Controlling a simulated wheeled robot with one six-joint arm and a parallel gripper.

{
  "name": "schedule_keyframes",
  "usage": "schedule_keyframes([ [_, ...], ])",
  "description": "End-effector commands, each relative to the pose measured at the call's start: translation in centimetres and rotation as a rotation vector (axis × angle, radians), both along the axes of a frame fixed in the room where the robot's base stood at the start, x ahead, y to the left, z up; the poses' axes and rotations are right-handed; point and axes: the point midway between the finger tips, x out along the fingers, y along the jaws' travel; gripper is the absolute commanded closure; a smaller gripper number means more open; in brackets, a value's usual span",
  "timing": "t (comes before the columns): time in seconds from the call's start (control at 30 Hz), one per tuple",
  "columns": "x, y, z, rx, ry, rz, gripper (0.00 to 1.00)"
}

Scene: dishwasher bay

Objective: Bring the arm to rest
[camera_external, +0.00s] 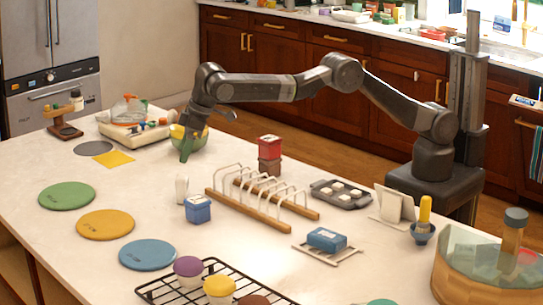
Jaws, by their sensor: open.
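My arm reaches from its base at the right across the far side of the white table (130,190). Its elbow is bent and raised. My gripper (208,132) is low over the far middle of the table, close to a green bowl (201,144) with something yellow in it. The gripper is open. A dark green piece hangs down in front of the bowl. I cannot tell whether it is a finger or a separate thing. The arm partly hides the bowl, and I cannot tell whether the gripper touches it.
A wooden rack (260,212) with white wires stands mid-table. Red and brown blocks (269,150) are stacked behind it. Green (67,195), yellow (105,224) and blue (147,255) discs lie at left. A black wire rack (160,292) with cups is in front. A cream tray (135,133) is left of the bowl.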

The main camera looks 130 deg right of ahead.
Motion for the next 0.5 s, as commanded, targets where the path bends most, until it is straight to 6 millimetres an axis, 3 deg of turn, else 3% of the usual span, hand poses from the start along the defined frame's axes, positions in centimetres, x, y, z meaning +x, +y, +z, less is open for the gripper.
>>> schedule_keyframes([
  [0.5, -3.8, 3.3, 1.1, 0.008, 0.011, 0.188, 0.31],
])
